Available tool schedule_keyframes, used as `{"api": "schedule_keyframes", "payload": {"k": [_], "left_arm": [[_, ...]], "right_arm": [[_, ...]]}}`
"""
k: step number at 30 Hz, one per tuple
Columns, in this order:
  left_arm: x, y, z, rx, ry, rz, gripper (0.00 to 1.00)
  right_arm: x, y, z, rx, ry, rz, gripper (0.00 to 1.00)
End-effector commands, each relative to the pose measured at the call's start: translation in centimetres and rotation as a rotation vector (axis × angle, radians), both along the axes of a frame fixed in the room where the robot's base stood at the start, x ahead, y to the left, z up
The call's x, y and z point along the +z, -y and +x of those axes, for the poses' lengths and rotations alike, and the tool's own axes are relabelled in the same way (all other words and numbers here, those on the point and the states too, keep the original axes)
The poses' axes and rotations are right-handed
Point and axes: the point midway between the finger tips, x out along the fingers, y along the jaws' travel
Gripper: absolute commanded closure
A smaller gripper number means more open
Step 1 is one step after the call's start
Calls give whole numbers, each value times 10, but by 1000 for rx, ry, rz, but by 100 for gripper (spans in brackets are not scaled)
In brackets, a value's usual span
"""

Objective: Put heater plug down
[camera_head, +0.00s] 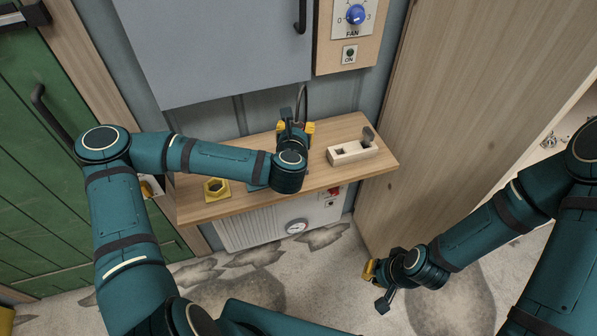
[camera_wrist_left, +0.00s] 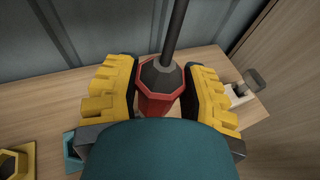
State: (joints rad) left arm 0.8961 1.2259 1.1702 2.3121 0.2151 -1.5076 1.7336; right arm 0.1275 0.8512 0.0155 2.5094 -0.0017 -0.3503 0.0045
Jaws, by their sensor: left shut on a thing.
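The heater plug (camera_wrist_left: 158,92) is red with a grey collar and a dark cord rising from its top. In the left wrist view it sits between the yellow finger pads of my left gripper (camera_wrist_left: 160,97), which is shut on it. In the head view my left gripper (camera_head: 295,132) is over the wooden shelf (camera_head: 240,147), towards its back, and the cord rises behind it. The plug's lower end is hidden, so I cannot tell whether it touches the shelf. My right gripper (camera_head: 376,286) hangs low over the floor at right, with its finger opening unclear.
A yellow hexagonal socket (camera_head: 217,188) and a partly hidden teal piece (camera_wrist_left: 72,151) are on the shelf's left side. A pale block with a lever (camera_head: 352,152) stands at right. A white heater (camera_head: 270,228) is below. Wooden panelling (camera_head: 455,110) borders the right.

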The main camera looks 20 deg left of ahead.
Motion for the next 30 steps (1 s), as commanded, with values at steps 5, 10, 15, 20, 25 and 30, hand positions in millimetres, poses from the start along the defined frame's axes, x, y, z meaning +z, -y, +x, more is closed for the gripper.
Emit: {"api": "schedule_keyframes", "payload": {"k": [5,10,15,20,25,30], "left_arm": [[-7,0,3,18,-2,0,96],[-35,0,3,18,-4,-1,96],[-50,0,3,18,-2,-1,96],[-72,0,3,18,-4,-1,96],[-95,0,3,17,-2,0,96],[-95,0,3,17,-1,0,96]], "right_arm": [[-6,0,0,1,1,0,100],[-15,0,2,0,5,-1,100],[-19,0,3,-1,7,-1,100],[-26,0,4,-2,10,-1,100],[-34,1,6,-3,15,-3,100],[-33,1,6,-3,15,-3,100]]}}
